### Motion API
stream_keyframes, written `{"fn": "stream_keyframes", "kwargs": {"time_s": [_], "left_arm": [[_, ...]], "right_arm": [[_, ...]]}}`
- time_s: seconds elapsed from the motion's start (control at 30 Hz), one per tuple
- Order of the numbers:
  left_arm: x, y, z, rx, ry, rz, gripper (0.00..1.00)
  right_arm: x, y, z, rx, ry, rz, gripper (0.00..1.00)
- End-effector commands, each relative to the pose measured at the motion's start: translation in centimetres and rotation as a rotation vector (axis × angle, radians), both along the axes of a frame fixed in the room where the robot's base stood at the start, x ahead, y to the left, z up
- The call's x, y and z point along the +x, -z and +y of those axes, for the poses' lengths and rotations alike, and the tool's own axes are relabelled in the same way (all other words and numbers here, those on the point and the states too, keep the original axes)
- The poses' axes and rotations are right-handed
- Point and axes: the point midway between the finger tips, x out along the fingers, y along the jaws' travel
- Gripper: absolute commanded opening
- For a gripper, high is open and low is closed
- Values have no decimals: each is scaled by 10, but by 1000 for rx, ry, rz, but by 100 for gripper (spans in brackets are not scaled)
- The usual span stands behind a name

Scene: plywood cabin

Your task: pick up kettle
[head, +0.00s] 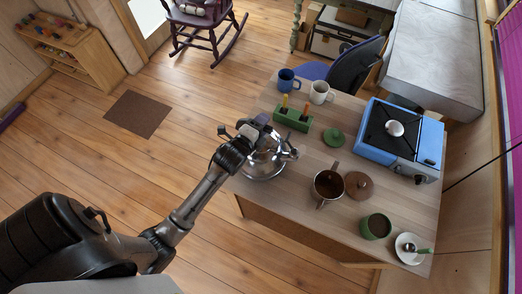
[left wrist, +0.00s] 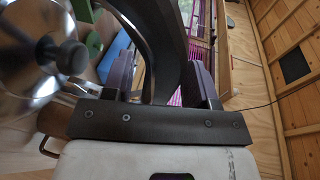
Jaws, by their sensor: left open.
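The kettle (head: 264,165) is shiny metal and stands at the left edge of the wooden table. My left gripper (head: 250,130) is over its top and hides part of it. In the left wrist view the kettle's body (left wrist: 22,75) fills the left side, with a dark lid knob. Its dark curved handle (left wrist: 160,38) passes between my two open fingers, which stand apart on either side of it. Whether a finger touches the handle I cannot tell. My right gripper is not in view.
The table (head: 300,158) also holds a green block (head: 293,119) beside the kettle, a blue mug (head: 287,80), a white mug (head: 320,93), a brown pot (head: 326,187), a green cup (head: 376,227) and a blue stove (head: 399,137).

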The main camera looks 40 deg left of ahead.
Motion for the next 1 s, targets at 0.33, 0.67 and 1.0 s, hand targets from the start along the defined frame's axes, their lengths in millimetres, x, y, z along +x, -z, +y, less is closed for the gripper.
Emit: {"fn": "stream_keyframes", "kwargs": {"time_s": [0.33,0.67,1.0], "left_arm": [[14,3,2,0,0,1,53],[13,3,2,0,0,0,31],[13,3,2,0,0,1,0]], "right_arm": [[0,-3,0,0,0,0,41],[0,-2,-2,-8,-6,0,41],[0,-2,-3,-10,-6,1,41]]}}
